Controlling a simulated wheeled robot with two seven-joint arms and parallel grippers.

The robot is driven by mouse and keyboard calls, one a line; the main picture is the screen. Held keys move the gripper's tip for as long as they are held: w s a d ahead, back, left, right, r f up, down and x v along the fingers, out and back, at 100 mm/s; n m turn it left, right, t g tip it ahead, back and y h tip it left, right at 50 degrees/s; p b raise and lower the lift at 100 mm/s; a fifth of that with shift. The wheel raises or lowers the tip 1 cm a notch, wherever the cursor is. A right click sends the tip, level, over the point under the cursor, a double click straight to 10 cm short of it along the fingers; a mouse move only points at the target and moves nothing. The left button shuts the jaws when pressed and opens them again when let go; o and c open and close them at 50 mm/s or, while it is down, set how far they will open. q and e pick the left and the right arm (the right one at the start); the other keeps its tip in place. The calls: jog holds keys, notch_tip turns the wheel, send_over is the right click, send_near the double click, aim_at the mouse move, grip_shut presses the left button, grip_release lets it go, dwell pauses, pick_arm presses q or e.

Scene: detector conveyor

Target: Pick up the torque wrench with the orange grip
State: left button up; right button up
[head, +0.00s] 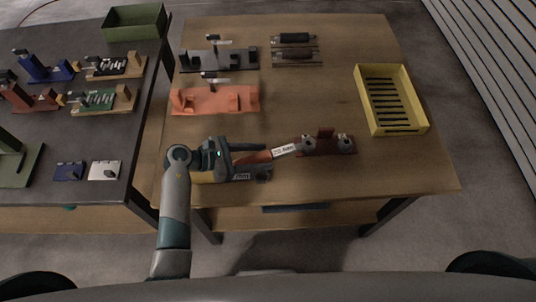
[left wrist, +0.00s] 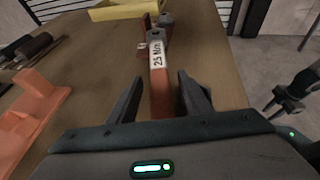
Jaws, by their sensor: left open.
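The torque wrench with the orange grip (head: 284,151) lies near the table's front edge, its metal head toward the dark red holder (head: 325,141). In the left wrist view the wrench (left wrist: 158,62) has a white label reading about 25 N·m. My left gripper (head: 262,159) is open around the grip, low over the table. In the left wrist view its two fingers (left wrist: 160,88) stand on either side of the grip, with gaps visible. The rear of the grip is hidden by the gripper. Dark parts at the right edge of the wrist view may be my right gripper (left wrist: 287,97), unclear.
An orange fixture (head: 225,100) and a grey fixture (head: 222,58) stand behind. A yellow slotted bin (head: 419,112) is at the right. The table between bin and orange fixture is mostly clear.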

pick_arm(q)
jog(key=shift+c, duration=0.6)
grip_shut()
jog(key=shift+r, duration=0.1)
jog(key=shift+r+b, duration=0.45)
jog(key=shift+r, duration=0.3)
notch_tip(320, 180, up, 2)
jog(key=shift+r+b, duration=0.1)
jog(key=shift+b, duration=0.4)
jog(key=s+d+r+b, duration=0.3)
jog(key=s+d+r, duration=0.4)
jog(key=d, duration=0.2)
jog(key=shift+s+r, duration=0.1)
